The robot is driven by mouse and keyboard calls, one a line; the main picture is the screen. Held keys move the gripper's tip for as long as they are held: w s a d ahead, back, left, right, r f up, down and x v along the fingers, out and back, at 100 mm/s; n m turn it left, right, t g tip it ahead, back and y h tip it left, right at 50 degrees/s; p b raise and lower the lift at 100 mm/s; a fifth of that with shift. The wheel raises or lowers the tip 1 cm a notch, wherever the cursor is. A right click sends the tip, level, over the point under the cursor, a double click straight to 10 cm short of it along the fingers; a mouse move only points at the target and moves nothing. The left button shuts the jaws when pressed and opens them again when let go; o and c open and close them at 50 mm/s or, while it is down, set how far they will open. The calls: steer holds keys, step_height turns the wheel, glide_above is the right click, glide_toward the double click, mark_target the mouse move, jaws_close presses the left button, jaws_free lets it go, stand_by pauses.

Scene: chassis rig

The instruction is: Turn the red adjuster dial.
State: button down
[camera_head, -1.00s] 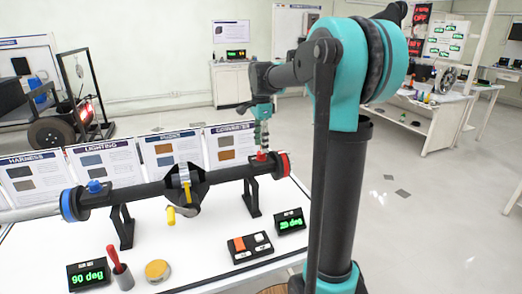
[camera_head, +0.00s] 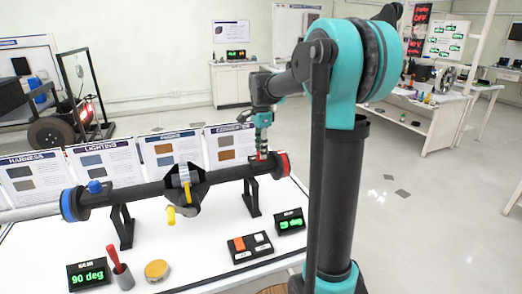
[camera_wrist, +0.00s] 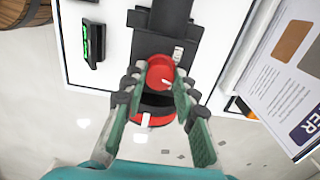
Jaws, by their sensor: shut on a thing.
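The red adjuster dial (camera_wrist: 160,76) sits on top of the black axle tube near its red-ringed right end. It is round with a small white mark on it. My gripper (camera_wrist: 158,85) has one finger on each side of the dial and is shut on it. In the head view my gripper (camera_head: 262,148) comes down from above onto the dial, which is mostly hidden there; only a bit of red shows below the fingers. A small display (camera_head: 290,221) with green digits stands in front of that end, its reading too blurred to tell.
The black axle tube (camera_head: 140,192) rests on stands on a white table. A blue knob (camera_head: 94,187) sits at its left end. A display (camera_head: 88,274) reads 90 deg. A switch box (camera_head: 250,246) lies in front. Upright information panels (camera_head: 100,168) stand close behind the tube.

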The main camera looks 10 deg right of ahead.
steer(key=shift+n, duration=0.3)
steer(key=n, duration=0.9)
steer(key=shift+n, duration=2.3)
steer(key=c, duration=1.2)
jaws_free()
